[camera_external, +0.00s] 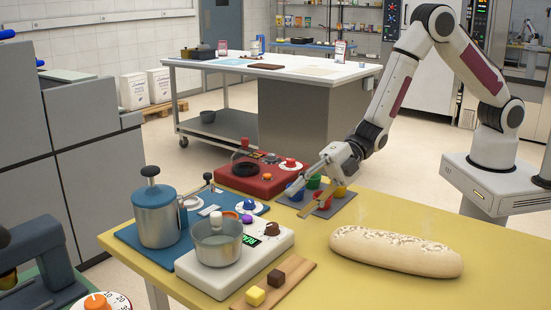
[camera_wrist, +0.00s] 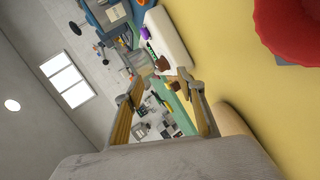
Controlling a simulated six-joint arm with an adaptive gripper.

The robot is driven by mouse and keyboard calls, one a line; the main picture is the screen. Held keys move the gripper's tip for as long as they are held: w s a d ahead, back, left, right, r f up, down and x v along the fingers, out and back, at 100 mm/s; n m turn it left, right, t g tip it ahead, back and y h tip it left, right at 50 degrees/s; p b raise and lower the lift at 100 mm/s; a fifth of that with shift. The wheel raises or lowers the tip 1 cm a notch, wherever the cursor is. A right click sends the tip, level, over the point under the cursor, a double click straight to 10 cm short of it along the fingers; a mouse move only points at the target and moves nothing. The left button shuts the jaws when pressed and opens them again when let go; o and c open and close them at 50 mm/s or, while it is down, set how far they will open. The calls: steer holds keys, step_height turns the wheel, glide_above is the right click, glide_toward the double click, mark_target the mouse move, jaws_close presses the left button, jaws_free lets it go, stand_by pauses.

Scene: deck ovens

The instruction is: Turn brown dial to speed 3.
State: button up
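The brown dial (camera_external: 272,229) looks like the dark brown knob on the white appliance (camera_external: 262,262), which has a green display and a metal pot (camera_external: 218,242) on it. Its pointer and speed marks are too small to read. My gripper (camera_external: 294,203) is above and beyond the appliance, apart from the dial, near the coloured cups. In the wrist view my gripper (camera_wrist: 160,80) has its two fingers spread wide with nothing between them.
A grey tray with blue, green, red and yellow cups (camera_external: 341,189) lies under my gripper. A red appliance (camera_external: 262,184) stands behind. A metal canister (camera_external: 156,215) is left. A board with cubes (camera_external: 288,288) is in front. A long loaf (camera_external: 396,251) lies right; the yellow table (camera_external: 345,290) is clear around it.

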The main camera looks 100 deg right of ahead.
mark_target(274, 224)
steer(key=m, duration=0.4)
steer(key=shift+w+a, duration=0.15)
steer(key=m, duration=0.4)
steer(key=shift+w+a+r, duration=0.1)
steer(key=shift+r, duration=0.05)
steer(key=m, duration=0.6)
steer(key=shift+m, duration=0.4)
steer(key=shift+w+a, duration=0.1)
steer(key=shift+a, duration=0.05)
steer(key=shift+x, duration=3.75)
steer(key=c, duration=1.1)
